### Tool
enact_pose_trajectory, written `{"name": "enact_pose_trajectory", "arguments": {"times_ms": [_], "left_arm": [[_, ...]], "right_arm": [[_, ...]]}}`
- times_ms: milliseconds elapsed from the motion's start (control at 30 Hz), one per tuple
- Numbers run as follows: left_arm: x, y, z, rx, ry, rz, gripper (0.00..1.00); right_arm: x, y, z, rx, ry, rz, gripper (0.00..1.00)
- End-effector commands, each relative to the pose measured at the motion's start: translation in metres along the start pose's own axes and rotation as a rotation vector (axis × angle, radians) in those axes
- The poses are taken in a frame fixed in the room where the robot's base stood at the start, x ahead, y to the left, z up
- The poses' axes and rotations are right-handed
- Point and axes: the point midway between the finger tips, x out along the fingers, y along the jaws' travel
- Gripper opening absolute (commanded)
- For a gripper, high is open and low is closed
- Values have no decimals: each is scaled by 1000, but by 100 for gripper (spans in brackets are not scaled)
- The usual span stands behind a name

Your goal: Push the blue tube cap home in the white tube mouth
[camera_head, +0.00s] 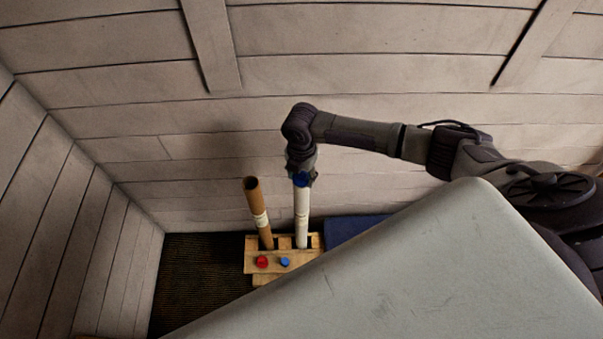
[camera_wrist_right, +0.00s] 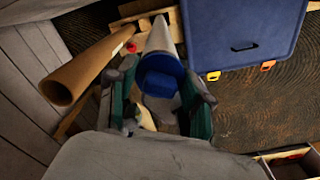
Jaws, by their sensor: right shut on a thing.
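The white tube (camera_head: 302,218) stands upright in a wooden stand (camera_head: 258,254). My right gripper (camera_head: 301,178) is above it, pointing down at its mouth. The blue tube cap (camera_head: 301,181) is at the top of the tube, between the gripper's fingers. In the right wrist view my right gripper (camera_wrist_right: 160,97) has a finger on each side of the blue cap (camera_wrist_right: 160,80), shut on it. The white tube (camera_wrist_right: 159,38) runs away behind the cap. The cap hides the tube's mouth, so how deep it sits cannot be told. My left gripper is not in view.
A brown tube (camera_head: 257,212) with an open mouth leans in the stand, left of the white tube. A red knob (camera_head: 262,261) and a small blue knob (camera_head: 285,262) show on the stand's front. A blue case (camera_wrist_right: 240,35) lies right of the stand. Plank walls stand behind and left.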

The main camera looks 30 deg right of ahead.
Motion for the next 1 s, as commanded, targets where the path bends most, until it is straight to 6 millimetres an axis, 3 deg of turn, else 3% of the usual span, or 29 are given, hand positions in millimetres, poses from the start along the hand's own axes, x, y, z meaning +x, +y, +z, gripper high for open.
{"name": "enact_pose_trajectory", "arguments": {"times_ms": [467,500,633,1000], "left_arm": [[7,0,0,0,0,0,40],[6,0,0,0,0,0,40],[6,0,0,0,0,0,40],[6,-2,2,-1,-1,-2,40]], "right_arm": [[13,0,0,0,0,-1,34],[12,0,0,0,0,0,56],[12,0,0,0,0,0,77],[9,0,0,0,0,1,80]]}}
